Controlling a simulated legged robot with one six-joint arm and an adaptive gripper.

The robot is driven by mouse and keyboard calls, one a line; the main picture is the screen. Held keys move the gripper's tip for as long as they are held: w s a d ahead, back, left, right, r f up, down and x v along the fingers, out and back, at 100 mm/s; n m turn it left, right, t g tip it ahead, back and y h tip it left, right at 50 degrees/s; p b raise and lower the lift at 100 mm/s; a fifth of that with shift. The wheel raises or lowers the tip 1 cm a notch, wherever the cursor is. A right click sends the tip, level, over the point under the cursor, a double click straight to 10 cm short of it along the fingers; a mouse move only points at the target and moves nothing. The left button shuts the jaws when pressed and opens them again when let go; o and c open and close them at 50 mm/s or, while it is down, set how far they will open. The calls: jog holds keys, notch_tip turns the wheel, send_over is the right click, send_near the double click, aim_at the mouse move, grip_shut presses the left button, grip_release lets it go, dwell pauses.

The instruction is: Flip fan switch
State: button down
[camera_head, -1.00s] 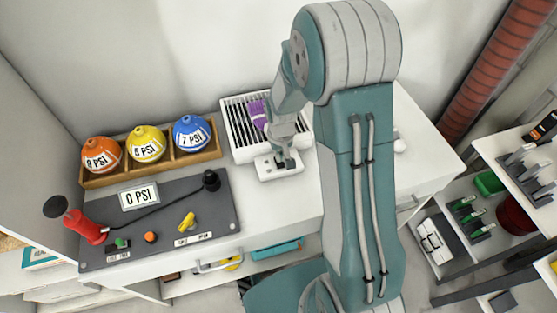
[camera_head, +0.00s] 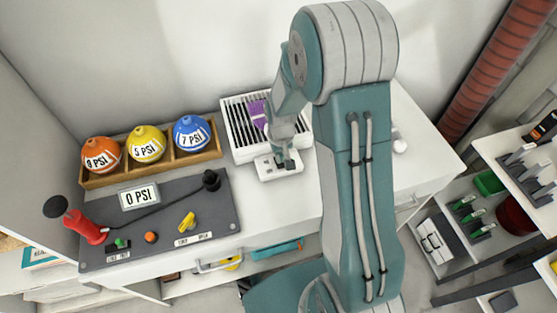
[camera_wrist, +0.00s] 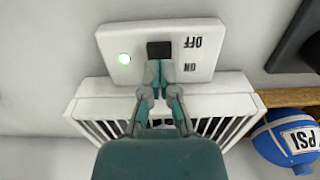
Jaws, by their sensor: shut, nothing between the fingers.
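The fan is a white slatted box (camera_head: 238,124) on the white counter, with a purple piece (camera_head: 257,112) at its slats. The white switch plate (camera_head: 268,172) is at its front side. My gripper (camera_wrist: 159,70) is shut and empty. Its fingertips are at the ON-side edge of the switch and hide part of it; I cannot tell if they touch. It shows above the plate in the head view (camera_head: 288,164).
A wooden rack (camera_head: 205,155) with orange, yellow and blue PSI balls stands left of the fan. A grey panel (camera_head: 215,222) with a red pump, buttons and a yellow lever is at front left. The counter right of my arm is mostly clear.

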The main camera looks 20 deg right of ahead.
jog(key=shift+f, duration=1.1)
dwell(0.6)
jog(key=shift+r, duration=3.5)
jog(key=shift+r, duration=0.25)
notch_tip(320, 180, up, 9)
jog(key=t, duration=0.1)
send_over(280, 165)
jog(key=s, duration=0.3)
jog(key=s+r+t, duration=0.2)
jog(key=s+r, duration=0.2)
jog(key=r, duration=0.2)
jog(key=s+r+t, duration=0.2)
jog(key=s+r, duration=0.6)
jog(key=s, duration=0.4)
jog(key=shift+s+a+t, duration=0.3)
jog(key=shift+s+a, duration=0.05)
